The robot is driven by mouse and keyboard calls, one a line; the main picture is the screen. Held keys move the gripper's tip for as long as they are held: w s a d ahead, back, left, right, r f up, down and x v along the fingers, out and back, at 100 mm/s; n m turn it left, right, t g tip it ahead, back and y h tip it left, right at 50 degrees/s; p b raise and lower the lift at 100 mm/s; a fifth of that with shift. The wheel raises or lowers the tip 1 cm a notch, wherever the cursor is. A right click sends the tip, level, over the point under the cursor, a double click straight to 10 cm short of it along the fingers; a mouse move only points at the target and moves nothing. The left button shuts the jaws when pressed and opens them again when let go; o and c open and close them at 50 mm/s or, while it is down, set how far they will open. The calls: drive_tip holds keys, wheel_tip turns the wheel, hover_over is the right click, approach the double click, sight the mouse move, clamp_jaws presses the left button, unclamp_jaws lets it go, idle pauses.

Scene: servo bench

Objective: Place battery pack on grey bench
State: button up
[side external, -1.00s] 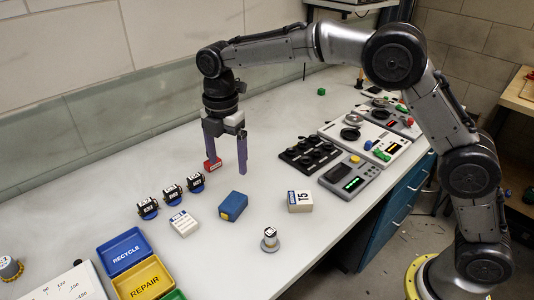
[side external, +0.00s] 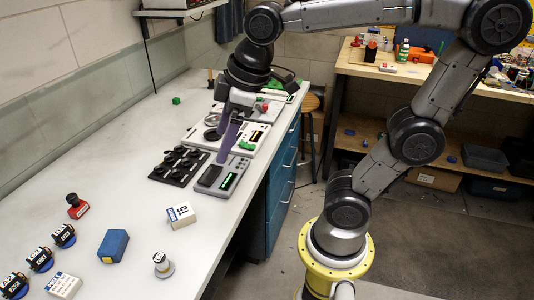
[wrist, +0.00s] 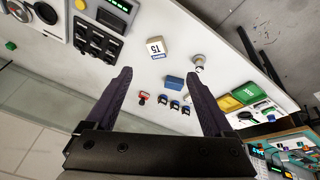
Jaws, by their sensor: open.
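No thing is plainly marked as the battery pack; the blue block with a yellow end (side external: 113,246) may be it, but I cannot tell for sure. It lies flat on the pale grey bench (side external: 135,200), and also shows in the wrist view (wrist: 175,83). My gripper (side external: 222,152) is to the right of it, above or beside the instrument panels. Its two purple fingers are apart and empty in the wrist view (wrist: 161,74).
Bare bench lies left of the panels.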

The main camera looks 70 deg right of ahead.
drive_tip(key=shift+o, duration=0.4)
drive_tip(key=s+d+f+m+t, duration=0.1)
drive_tip(key=s+f+m, duration=0.3)
drive_tip(key=s, duration=0.4)
drive_tip(key=shift+d+m, duration=0.55)
drive_tip(key=shift+m, duration=0.15)
